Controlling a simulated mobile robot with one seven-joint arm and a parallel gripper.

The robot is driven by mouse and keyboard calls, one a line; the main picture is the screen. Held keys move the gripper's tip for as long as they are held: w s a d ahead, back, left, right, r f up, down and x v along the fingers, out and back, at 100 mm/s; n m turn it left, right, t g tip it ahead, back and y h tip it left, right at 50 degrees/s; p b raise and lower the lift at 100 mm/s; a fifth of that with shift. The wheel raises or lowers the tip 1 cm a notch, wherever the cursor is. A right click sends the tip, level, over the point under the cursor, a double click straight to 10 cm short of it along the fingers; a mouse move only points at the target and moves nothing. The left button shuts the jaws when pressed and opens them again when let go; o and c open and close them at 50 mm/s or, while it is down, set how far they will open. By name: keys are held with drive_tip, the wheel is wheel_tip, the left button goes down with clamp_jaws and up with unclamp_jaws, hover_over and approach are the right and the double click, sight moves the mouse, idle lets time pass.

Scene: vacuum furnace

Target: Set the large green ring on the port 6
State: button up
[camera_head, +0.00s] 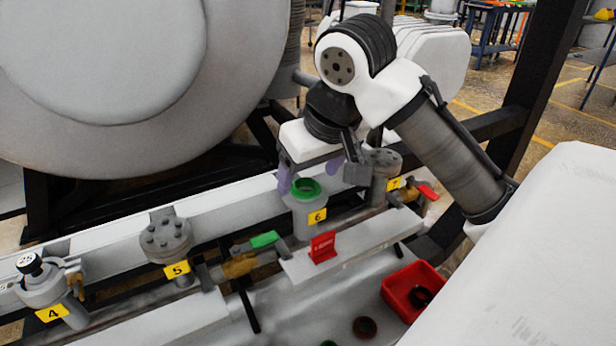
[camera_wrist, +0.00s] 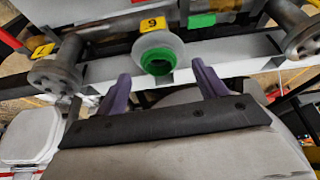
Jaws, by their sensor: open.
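The large green ring (camera_head: 306,188) rests on top of port 6 (camera_head: 307,220), a grey upright pipe stub with a yellow "6" label. In the wrist view the green ring (camera_wrist: 158,61) sits within the pale flange of port 6 (camera_wrist: 176,45), roughly centred. My gripper (camera_head: 310,172) is open just above and behind the port in the head view. In the wrist view my purple fingers (camera_wrist: 163,84) are spread wide on either side of the ring, apart from it and holding nothing.
Ports 5 (camera_head: 166,240) and 4 (camera_head: 45,283) stand to the left, port 7 (camera_head: 380,172) close on the right. A red sign (camera_head: 323,247) stands in front. A red bin (camera_head: 412,290) holds a dark ring; a dark red ring (camera_head: 364,327) lies nearby.

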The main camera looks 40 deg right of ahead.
drive_tip(key=v, duration=1.1)
drive_tip(key=shift+r, duration=0.25)
drive_tip(key=shift+s+a, duration=0.15)
drive_tip(key=shift+s, duration=0.05)
